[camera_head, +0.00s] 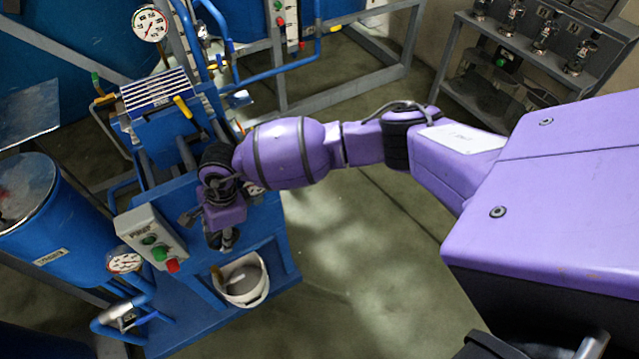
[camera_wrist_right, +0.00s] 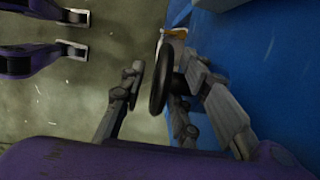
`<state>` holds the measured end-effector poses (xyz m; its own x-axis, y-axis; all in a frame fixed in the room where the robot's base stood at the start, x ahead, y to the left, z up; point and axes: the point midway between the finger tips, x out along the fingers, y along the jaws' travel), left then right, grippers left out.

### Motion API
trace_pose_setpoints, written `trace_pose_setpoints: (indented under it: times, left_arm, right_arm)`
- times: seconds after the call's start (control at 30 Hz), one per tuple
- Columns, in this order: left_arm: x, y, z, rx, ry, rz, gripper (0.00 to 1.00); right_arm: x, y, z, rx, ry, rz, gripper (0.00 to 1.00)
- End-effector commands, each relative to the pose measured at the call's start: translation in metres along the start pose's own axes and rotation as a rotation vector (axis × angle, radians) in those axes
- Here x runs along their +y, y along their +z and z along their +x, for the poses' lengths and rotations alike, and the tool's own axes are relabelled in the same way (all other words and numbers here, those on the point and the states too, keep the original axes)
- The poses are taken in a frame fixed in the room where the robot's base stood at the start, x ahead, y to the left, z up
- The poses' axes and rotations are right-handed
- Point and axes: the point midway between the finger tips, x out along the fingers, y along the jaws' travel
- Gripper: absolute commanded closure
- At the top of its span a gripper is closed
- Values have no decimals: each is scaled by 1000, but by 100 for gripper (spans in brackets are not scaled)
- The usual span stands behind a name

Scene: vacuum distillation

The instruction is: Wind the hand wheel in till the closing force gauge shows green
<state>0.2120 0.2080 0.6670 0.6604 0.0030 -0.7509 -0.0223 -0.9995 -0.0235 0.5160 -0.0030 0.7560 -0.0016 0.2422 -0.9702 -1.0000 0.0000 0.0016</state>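My right gripper (camera_head: 224,240) is at the front end of the blue press frame (camera_head: 212,300), pointing down. In the right wrist view the black hand wheel (camera_wrist_right: 161,78) stands edge-on between the fingers of my right gripper (camera_wrist_right: 158,88). The fingers are apart, with a narrow gap visible between the left finger and the rim. In the head view the wheel is hidden or too dark to make out. A round white gauge (camera_head: 125,262) sits beside the control box; another gauge (camera_head: 150,24) stands at the top left. Their needles and coloured zones are too small to read. My left gripper is out of view.
A grey control box (camera_head: 150,238) with green and red buttons is left of my gripper. A white bucket (camera_head: 243,280) is just below it. Blue drums (camera_head: 50,225) stand at left. A metal shelf (camera_head: 530,55) stands at back right. Open floor (camera_head: 350,260) lies right of the press.

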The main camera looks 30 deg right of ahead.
Motion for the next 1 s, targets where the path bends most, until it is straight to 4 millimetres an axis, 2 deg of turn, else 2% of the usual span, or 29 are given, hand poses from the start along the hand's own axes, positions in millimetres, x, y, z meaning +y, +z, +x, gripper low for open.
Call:
trace_pose_setpoints:
  times: [0.17, 0.4, 0.6, 0.77, 1.0]
  left_arm:
    - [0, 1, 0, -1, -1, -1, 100]
    - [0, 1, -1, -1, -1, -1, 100]
    - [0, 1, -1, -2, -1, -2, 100]
    - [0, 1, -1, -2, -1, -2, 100]
    - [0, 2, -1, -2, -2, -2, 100]
  right_arm:
    - [-4, 1, -24, -1, -8, -3, 70]
    - [-3, 1, -76, -2, -8, -4, 70]
    - [-2, 1, -108, 0, -6, -2, 70]
    - [-1, 1, -119, -2, -4, -3, 70]
    - [-1, 1, -120, -1, -3, -2, 70]
